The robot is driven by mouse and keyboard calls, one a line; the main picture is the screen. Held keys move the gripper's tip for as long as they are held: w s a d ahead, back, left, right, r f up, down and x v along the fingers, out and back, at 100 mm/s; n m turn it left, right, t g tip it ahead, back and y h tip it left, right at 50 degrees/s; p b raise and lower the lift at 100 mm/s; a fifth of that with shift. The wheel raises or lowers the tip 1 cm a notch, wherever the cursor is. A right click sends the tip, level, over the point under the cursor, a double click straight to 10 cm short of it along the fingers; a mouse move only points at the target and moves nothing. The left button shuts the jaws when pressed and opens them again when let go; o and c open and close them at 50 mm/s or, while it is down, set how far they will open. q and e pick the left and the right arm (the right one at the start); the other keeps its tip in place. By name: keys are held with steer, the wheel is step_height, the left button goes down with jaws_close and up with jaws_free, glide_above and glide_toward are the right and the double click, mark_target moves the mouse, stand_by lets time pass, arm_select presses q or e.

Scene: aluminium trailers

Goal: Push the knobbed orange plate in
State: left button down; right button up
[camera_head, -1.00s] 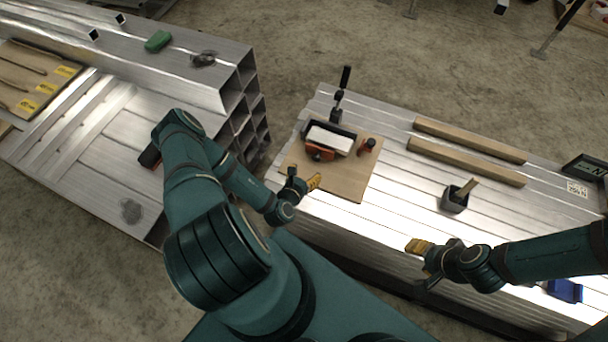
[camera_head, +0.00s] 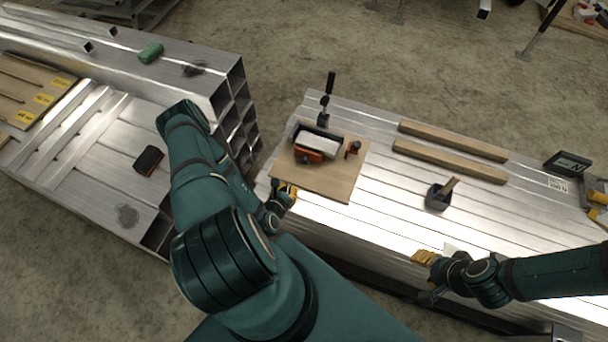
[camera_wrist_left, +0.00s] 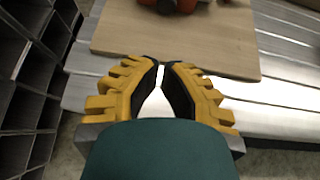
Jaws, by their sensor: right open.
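The orange plate (camera_head: 309,156) stands at the near side of a dark fixture holding a white block (camera_head: 318,142), on a wooden board (camera_head: 330,182). A small orange knobbed piece (camera_head: 353,149) stands right of the fixture. My left gripper (camera_head: 289,190) is at the board's near left edge, short of the plate. The left wrist view shows its yellow fingers (camera_wrist_left: 161,68) with tips close together, a narrow gap and nothing between; orange parts (camera_wrist_left: 186,5) are cut off at the top. My right gripper (camera_head: 422,257) is open and empty over the bench's near edge.
Two wooden bars (camera_head: 452,159) and a dark cup with a wooden piece (camera_head: 438,197) lie on the metal bench to the right. A black upright clamp (camera_head: 326,100) rises behind the fixture. Stacked metal tubes (camera_head: 225,95) stand left, across a floor gap.

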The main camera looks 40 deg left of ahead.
mark_target(302, 160)
arm_select(q)
steer(key=b+x, duration=0.2)
steer(key=x, duration=0.7)
steer(key=shift+a+f, duration=0.1)
steer(key=shift+a, duration=0.1)
steer(key=w, duration=0.1)
steer(key=w+a+b, duration=0.1)
steer(key=w, duration=0.1)
steer(key=shift+w+a+f, duration=0.1)
steer(key=shift+w+f, duration=0.05)
steer(key=shift+f, duration=0.05)
steer(key=shift+w+a, duration=0.2)
steer(key=shift+w, duration=0.4)
steer(key=w, duration=0.2)
steer(key=w+a, duration=0.1)
steer(key=w, duration=0.1)
steer(key=shift+w+a+b, duration=0.15)
steer(key=shift+a+b, duration=0.05)
steer(key=shift+b, duration=0.15)
steer(key=shift+r, duration=0.1)
